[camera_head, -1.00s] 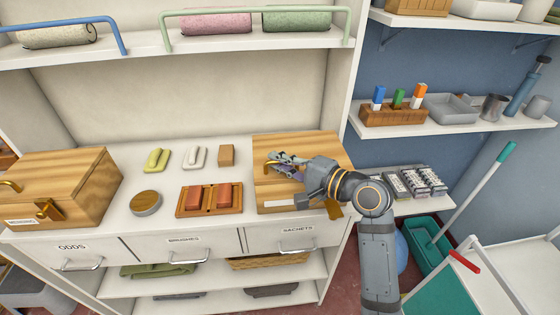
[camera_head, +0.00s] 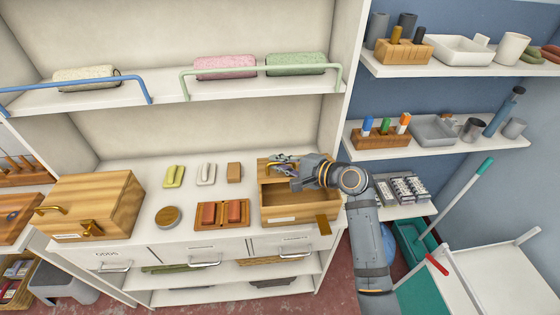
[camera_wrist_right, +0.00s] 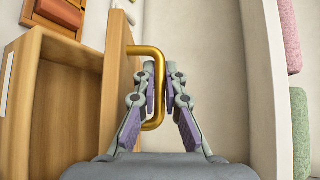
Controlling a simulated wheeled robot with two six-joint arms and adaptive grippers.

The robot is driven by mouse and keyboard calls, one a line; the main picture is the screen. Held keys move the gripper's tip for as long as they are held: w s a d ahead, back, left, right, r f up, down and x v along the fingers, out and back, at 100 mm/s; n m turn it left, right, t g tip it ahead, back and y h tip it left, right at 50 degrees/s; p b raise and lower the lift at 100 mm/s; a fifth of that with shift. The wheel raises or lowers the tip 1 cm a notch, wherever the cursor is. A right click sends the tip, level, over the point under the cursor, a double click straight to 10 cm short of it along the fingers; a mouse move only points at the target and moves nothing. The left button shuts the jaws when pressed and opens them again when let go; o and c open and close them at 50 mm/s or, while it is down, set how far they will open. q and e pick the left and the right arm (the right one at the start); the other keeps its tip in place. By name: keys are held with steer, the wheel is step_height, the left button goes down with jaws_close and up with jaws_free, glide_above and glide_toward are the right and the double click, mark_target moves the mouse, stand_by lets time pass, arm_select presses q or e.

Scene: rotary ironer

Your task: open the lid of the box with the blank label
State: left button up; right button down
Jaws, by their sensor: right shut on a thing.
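The wooden box with the blank white label (camera_head: 285,219) stands at the right end of the shelf top. Its lid (camera_head: 264,170) is raised toward the back, and part of the hollow inside (camera_head: 285,194) shows. In the right wrist view the lid (camera_wrist_right: 122,85) stands beside the open box (camera_wrist_right: 50,95). My right gripper (camera_head: 283,162) is at the raised lid. In the wrist view its fingers (camera_wrist_right: 160,85) are closed around the brass bar handle (camera_wrist_right: 158,112) of the lid. A brass latch piece (camera_head: 323,224) hangs at the box front. My left gripper is out of view.
Another wooden box (camera_head: 100,203), lid down, stands at the left. Between them are a round wooden disc (camera_head: 168,216), a tray with red blocks (camera_head: 222,225) and small brushes (camera_head: 174,176). A shelf with rolled towels (camera_head: 225,67) is above. Right shelves hold a block rack (camera_head: 380,140).

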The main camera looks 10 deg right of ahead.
steer(key=shift+w+r+p, duration=0.85)
steer(key=shift+w+r, duration=0.1)
steer(key=shift+w, duration=0.05)
steer(key=c, duration=1.7)
jaws_free()
steer(key=v, duration=1.2)
steer(key=shift+s+f, duration=0.1)
